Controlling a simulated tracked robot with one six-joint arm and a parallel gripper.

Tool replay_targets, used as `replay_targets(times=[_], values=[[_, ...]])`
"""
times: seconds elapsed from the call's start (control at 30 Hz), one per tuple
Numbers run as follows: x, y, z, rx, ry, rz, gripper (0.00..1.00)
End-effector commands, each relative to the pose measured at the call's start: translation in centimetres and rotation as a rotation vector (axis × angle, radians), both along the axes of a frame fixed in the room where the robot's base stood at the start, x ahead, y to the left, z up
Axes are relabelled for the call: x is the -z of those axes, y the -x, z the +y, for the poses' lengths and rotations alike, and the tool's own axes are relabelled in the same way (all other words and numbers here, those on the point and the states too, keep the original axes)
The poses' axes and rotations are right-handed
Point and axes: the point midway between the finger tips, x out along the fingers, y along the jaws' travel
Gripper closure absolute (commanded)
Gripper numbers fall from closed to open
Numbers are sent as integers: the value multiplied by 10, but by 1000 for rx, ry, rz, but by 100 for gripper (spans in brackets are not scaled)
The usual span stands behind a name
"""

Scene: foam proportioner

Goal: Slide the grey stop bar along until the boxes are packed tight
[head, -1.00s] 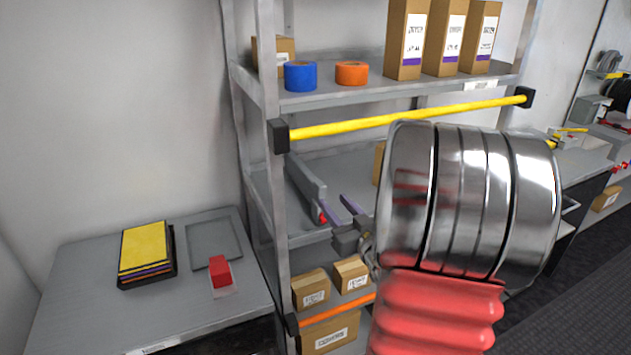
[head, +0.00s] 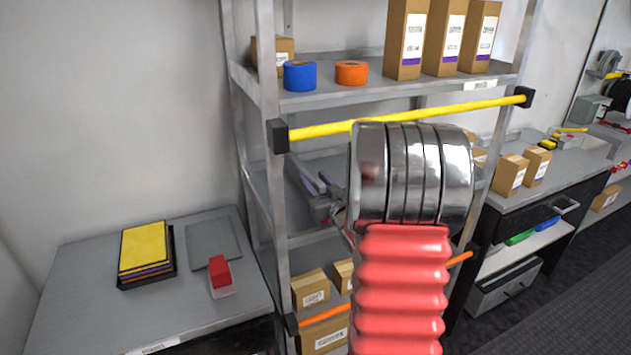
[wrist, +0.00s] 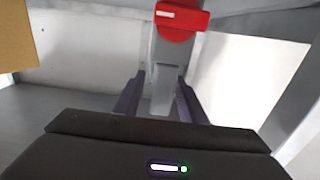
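The grey stop bar (wrist: 165,78) with its red knob (wrist: 180,22) is straight ahead in the wrist view. My gripper (wrist: 160,80) has its two dark purple fingers on either side of the bar, with a visible gap at the left finger and little or none at the right. It is open. In the head view my gripper (head: 312,181) is over the middle shelf, and my arm hides much of the bar. A brown box (wrist: 16,38) shows at the left edge of the wrist view. A box (head: 479,157) shows right of my arm; other boxes there may be hidden.
A yellow rail (head: 320,130) crosses the rack's front above the middle shelf. The upper shelf (head: 340,98) holds tape rolls and tall cartons. Boxes (head: 311,289) sit on the lower shelf behind an orange rail (head: 325,314). A side table (head: 80,300) stands at the left.

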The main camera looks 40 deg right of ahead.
Motion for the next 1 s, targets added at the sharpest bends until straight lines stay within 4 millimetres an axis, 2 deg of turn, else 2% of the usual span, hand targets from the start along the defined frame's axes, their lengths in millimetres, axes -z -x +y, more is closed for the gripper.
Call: replay_targets(times=[0.3,0.83,1.0], values=[[0,-2,0,-1,0,1,62],[0,-2,1,-2,0,1,100],[0,-3,1,-2,0,1,100]])
